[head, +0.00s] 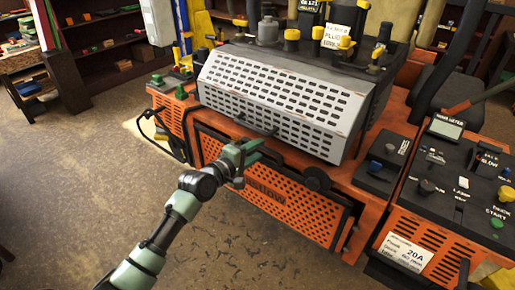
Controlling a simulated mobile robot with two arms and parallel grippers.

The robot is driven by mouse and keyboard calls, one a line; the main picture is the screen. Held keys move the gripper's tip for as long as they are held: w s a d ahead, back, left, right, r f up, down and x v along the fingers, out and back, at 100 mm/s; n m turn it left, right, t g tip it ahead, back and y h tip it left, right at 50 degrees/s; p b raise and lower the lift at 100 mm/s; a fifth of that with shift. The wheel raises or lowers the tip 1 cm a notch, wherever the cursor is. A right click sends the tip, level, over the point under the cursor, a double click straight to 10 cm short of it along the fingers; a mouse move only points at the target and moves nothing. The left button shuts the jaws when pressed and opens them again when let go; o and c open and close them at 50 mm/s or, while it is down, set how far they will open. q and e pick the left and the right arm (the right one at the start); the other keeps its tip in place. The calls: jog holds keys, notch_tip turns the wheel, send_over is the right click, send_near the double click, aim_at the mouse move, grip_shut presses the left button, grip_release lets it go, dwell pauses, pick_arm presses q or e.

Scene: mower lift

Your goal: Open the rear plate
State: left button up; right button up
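A light grey slotted plate (285,92) slopes across the rear of the orange mower and looks shut. Below it is an orange perforated panel (262,187); I cannot tell which of the two is the rear plate. My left gripper (243,157), with green fingers, is just below the grey plate's lower edge, in front of the top of the orange panel. A dark bar or handle near there is partly hidden by the gripper. I cannot tell whether the fingers touch or hold anything. My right gripper is not in view.
A control console (455,190) with knobs and a display stands at the right. A black top box (320,48) with yellow-capped parts sits above the grey plate. Shelves (100,40) stand at the back left. The brown floor (70,190) at left is clear.

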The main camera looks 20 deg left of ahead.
pick_arm(q)
jog(key=shift+w+d, duration=0.15)
jog(key=shift+w, duration=0.15)
grip_shut()
jog(key=shift+f, duration=0.1)
dwell(1.2)
